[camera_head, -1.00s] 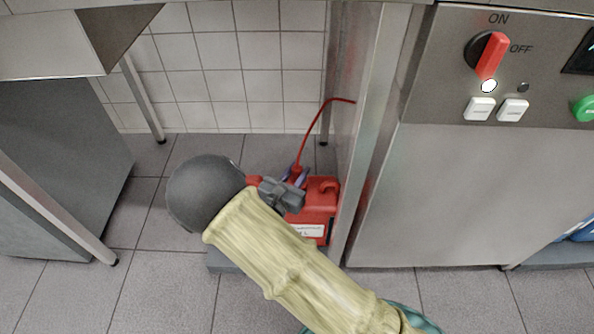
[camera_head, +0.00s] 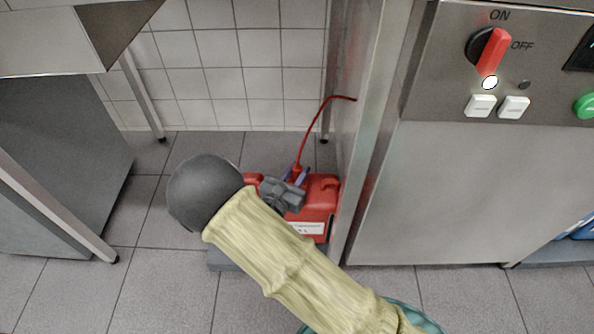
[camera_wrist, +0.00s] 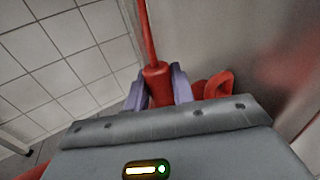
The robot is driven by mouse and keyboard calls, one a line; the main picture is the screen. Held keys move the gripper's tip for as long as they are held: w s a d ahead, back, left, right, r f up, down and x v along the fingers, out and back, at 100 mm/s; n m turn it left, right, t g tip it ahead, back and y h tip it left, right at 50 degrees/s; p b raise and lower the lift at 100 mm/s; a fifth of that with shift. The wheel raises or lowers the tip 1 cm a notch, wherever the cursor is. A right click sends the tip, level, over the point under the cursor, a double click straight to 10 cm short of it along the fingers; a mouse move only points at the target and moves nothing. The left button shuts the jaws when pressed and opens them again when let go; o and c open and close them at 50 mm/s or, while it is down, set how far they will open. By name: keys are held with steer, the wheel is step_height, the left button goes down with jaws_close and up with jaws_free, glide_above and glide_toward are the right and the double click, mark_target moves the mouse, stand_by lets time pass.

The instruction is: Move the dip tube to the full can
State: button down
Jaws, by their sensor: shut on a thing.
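The dip tube is a red tube with a thicker red head (camera_wrist: 157,84), and a thin red hose runs up from it. My gripper (camera_wrist: 158,90) is shut on this head, with a purple finger on each side, in the wrist view. In the head view the thin hose (camera_head: 312,127) curves up to the machine's side, and my gripper (camera_head: 296,176) is just above the red cans. One red can (camera_head: 322,188) with a handle and a white label stands at the right. Another red can (camera_head: 252,179) is mostly hidden behind my arm. I cannot tell whether the tube's lower end is inside a can.
A steel machine (camera_head: 440,200) with a red switch is close on the right. A steel table leg (camera_head: 145,100) and a grey cabinet (camera_head: 60,160) are at the left. Tiled floor is free in front.

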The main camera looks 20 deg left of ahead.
steer(key=c, duration=1.1)
jaws_free()
steer(key=shift+s+a+p, duration=0.15)
steer(key=shift+s+p, duration=0.25)
steer(key=shift+s, duration=0.2)
steer(key=p+v, duration=0.7)
steer(key=v, duration=0.9)
steer(key=shift+s+f, duration=0.1)
steer(key=shift+s, duration=0.05)
